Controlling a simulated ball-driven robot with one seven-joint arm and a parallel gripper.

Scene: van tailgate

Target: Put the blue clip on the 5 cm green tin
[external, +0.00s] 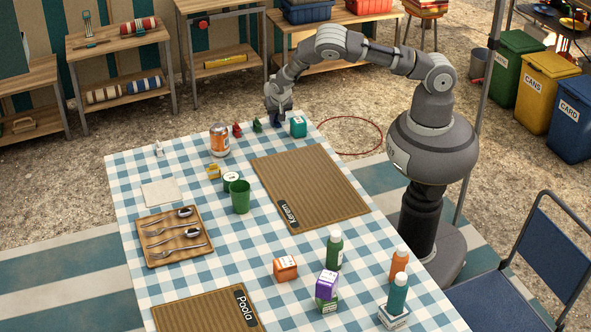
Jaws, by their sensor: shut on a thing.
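My gripper (278,113) is at the far right corner of the checked table, pointing down and shut on a small dark blue thing, which looks like the blue clip (277,123). The fingers hide part of it, and I cannot tell whether it touches the cloth. A short green tin with a pale top (231,182) stands near the table's middle, behind a green cup (240,197). Its size cannot be read from this view. The tin is nearer the camera and to the left of my gripper.
A green clip (257,126), a red clip (237,130) and an orange can (219,142) stand left of my gripper. A yellow clip (214,171) sits by the tin.

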